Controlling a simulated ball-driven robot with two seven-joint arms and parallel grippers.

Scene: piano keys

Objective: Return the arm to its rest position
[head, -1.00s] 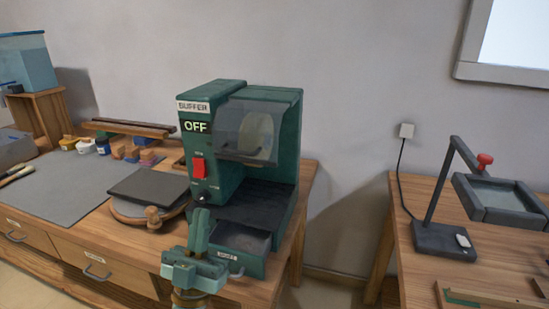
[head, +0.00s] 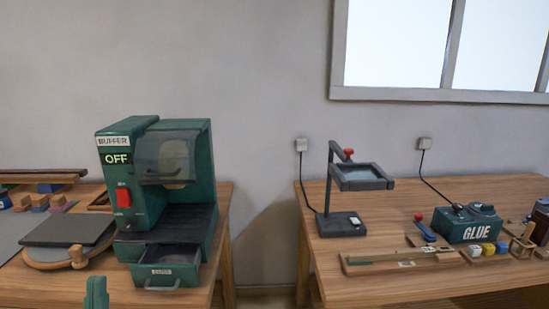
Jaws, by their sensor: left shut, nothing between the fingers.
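My left gripper (head: 96,292) shows only as a narrow green tip at the bottom left edge of the head view. Its fingers are together, with nothing between them. It stands in front of the bench, left of the buffer's drawer in the picture, and appears apart from it. The rest of that arm is below the frame. My right gripper is not in view. The green buffer machine (head: 130,205) stands on the left bench, with its display reading OFF. Its lower drawer (head: 162,273) sticks out, and its tray is visible from above.
A round stand with a dark slab (head: 70,231) sits left of the buffer. A gap separates the left bench from the right bench (head: 370,282). That bench holds a magnifier lamp (head: 343,224), a green GLUE box (head: 467,226), small coloured pots (head: 488,249) and a wooden tray.

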